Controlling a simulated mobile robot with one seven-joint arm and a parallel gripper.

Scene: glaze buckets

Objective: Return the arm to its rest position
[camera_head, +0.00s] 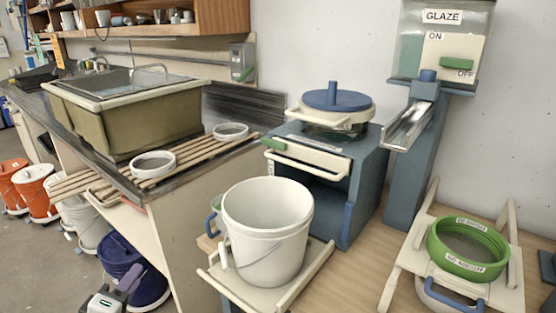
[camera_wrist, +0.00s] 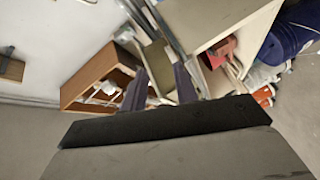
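My gripper (camera_wrist: 161,82) shows in the wrist view as two dark purple fingers standing apart, with the background visible between them. It is open and holds nothing. In the head view, part of my gripper (camera_head: 122,284) is at the bottom left, in front of a dark blue bucket (camera_head: 133,271) and left of the counter's end panel. It looks clear of the worktop things. The rest of my arm is out of the head view.
A white bucket (camera_head: 266,236) stands on a cream tray (camera_head: 224,288). A green-rimmed sieve (camera_head: 468,249) sits on a frame at right. A blue-grey machine (camera_head: 340,165) and glaze dispenser (camera_head: 441,58) stand behind.

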